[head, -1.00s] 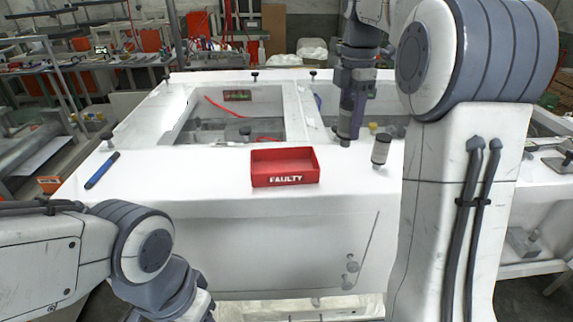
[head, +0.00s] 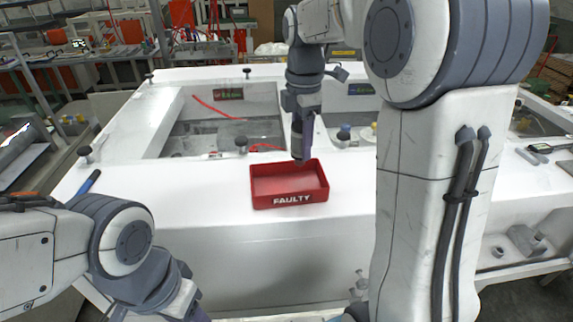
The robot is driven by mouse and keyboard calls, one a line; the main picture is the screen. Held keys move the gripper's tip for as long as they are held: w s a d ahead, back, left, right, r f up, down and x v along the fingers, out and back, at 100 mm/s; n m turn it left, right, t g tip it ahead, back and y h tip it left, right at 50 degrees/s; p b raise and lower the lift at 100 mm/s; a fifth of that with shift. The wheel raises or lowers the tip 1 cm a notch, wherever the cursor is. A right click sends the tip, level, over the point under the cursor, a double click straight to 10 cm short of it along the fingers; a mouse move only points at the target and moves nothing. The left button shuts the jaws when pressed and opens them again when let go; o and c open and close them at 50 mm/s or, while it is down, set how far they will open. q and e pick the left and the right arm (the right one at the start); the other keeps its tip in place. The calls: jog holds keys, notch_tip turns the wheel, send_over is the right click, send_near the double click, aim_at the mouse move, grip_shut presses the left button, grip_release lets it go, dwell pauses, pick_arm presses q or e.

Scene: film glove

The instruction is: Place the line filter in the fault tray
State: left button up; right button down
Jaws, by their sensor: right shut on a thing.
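The red fault tray (head: 290,200), marked FAULTY, stands on the white bench top near its front edge. It looks empty inside. My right gripper (head: 302,150) points down at the tray's rear edge, right of its middle. It is shut on a small dark piece (head: 297,148), which I take to be the line filter. It is partly hidden by the jaws, and its lower end overlaps the tray's back rim in the view. I cannot tell its exact height. My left gripper (head: 198,314) is cut off by the bottom edge, so its jaws do not show.
A blue pen-like tool (head: 84,186) lies at the bench's left end. Black knobs (head: 241,144) stand around the recessed openings behind the tray. A small blue-topped part (head: 344,132) is behind and right. The bench top left of the tray is clear. My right arm hides the right part.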

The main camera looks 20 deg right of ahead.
jog(key=a+f, duration=0.1)
jog(key=a+f+p, duration=0.1)
jog(key=f, duration=0.1)
jog(key=a+f, duration=0.1)
jog(key=f, duration=0.1)
jog(key=shift+s+a+p, duration=0.2)
jog(key=shift+s+p, duration=0.05)
jog(key=shift+p, duration=0.1)
jog(key=shift+f, duration=0.5)
jog(key=shift+f, duration=0.1)
jog(key=shift+c, duration=1.5)
grip_release()
